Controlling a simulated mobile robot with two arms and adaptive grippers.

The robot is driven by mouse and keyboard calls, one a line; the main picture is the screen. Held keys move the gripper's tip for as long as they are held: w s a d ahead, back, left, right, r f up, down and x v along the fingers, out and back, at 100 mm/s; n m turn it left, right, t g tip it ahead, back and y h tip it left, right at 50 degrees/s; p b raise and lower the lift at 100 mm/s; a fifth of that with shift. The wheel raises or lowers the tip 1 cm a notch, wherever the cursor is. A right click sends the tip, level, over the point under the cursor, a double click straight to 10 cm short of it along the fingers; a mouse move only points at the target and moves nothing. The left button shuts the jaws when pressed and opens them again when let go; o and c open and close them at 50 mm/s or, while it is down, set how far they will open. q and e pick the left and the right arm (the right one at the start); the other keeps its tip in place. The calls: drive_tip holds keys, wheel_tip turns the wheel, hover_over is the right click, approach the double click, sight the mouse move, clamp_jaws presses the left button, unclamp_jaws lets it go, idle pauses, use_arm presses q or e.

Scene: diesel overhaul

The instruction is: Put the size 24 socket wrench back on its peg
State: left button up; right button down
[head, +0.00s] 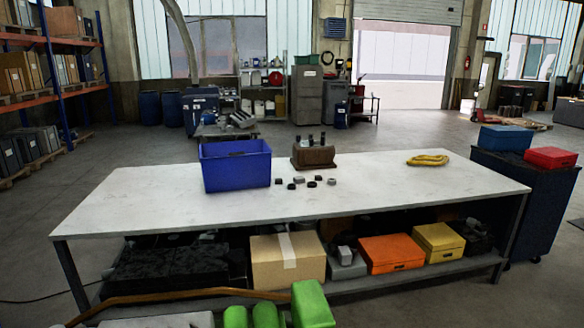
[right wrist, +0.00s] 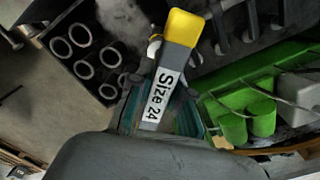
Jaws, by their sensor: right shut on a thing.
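The size 24 socket wrench (right wrist: 165,85) shows in the right wrist view, with a white label reading "Size 24" and a yellow end pointing up in the picture. My right gripper (right wrist: 158,112) is shut on it, one finger on each side of the label. The wrench's other end is hidden behind the gripper body. Neither gripper shows in the head view. I cannot make out the wrench's peg in either view.
In the right wrist view, a dark holder with several round tubes (right wrist: 82,35) lies left and green containers (right wrist: 232,128) right. In the head view, a white table (head: 380,185) carries a blue bin (head: 236,168), a brown block (head: 313,157), small dark parts and a yellow bundle (head: 428,160).

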drive_tip(key=shift+w+d, duration=0.25)
drive_tip(key=shift+w, duration=0.1)
drive_tip(key=shift+n, duration=0.8)
drive_tip(key=w+r+b, duration=0.1)
drive_tip(key=w+d+r+b, duration=0.1)
drive_tip(key=w+b, duration=0.1)
drive_tip(key=b, duration=0.1)
drive_tip(key=shift+w+d+r, duration=0.15)
drive_tip(key=shift+d+r, duration=0.2)
drive_tip(key=shift+r, duration=0.05)
drive_tip(key=b, duration=0.2)
drive_tip(key=d+r+n+b, duration=0.1)
drive_tip(key=shift+s+d+n+b, duration=0.1)
drive_tip(key=shift+s+n+b, duration=0.2)
drive_tip(key=shift+s+b, duration=0.1)
drive_tip(key=s+d+n+b, duration=0.3)
drive_tip(key=s+d+b, duration=0.3)
drive_tip(key=s, duration=0.6)
drive_tip(key=shift+d+f+n+b, duration=0.3)
drive_tip(key=shift+f, duration=0.15)
